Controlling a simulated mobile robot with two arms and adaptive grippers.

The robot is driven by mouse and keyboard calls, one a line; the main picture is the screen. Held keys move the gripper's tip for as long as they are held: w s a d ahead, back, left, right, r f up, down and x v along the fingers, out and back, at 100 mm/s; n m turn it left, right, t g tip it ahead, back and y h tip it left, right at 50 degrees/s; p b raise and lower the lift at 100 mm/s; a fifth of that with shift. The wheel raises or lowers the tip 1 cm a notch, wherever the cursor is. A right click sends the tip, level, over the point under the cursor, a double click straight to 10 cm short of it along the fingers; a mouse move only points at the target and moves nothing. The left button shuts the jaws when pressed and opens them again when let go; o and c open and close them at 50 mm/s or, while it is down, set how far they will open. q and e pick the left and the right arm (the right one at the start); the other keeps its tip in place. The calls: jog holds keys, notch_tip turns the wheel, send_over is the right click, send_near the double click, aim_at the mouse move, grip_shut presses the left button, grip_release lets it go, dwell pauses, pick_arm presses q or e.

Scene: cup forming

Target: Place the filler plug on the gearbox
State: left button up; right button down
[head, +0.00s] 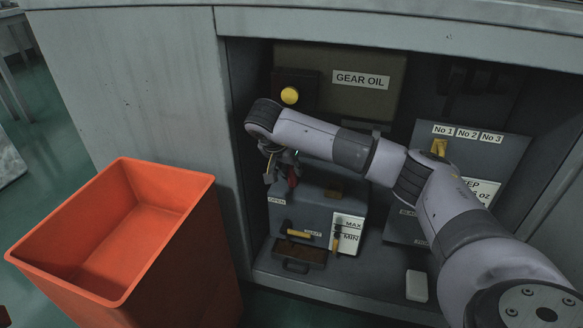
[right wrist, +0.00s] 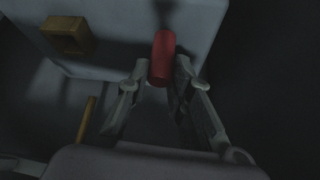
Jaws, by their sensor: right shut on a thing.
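My right gripper (head: 283,172) reaches into the cabinet at the gearbox. In the right wrist view its fingers (right wrist: 163,70) are shut on a red cylindrical plug (right wrist: 162,52), which looks like the filler plug. The plug also shows as a small red patch in the head view (head: 293,178), partly hidden by the fingers. The gearbox (head: 291,207) is a grey box with OPEN and MAX/MIN labels. The plug is over or at the gearbox's top; I cannot tell whether it touches. A brass-coloured square fitting (right wrist: 67,35) sits on the top. My left gripper is not in view.
An orange bin (head: 193,225) stands open at the left, outside the cabinet. A GEAR OIL tank (head: 390,62) is behind my right arm. A yellow-handled lever (head: 299,233) and a brown tray (head: 300,252) are at the gearbox front. A white block (head: 416,286) lies on the cabinet floor.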

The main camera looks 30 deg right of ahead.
jog(key=c, duration=1.4)
grip_release()
jog(key=shift+f, duration=0.1)
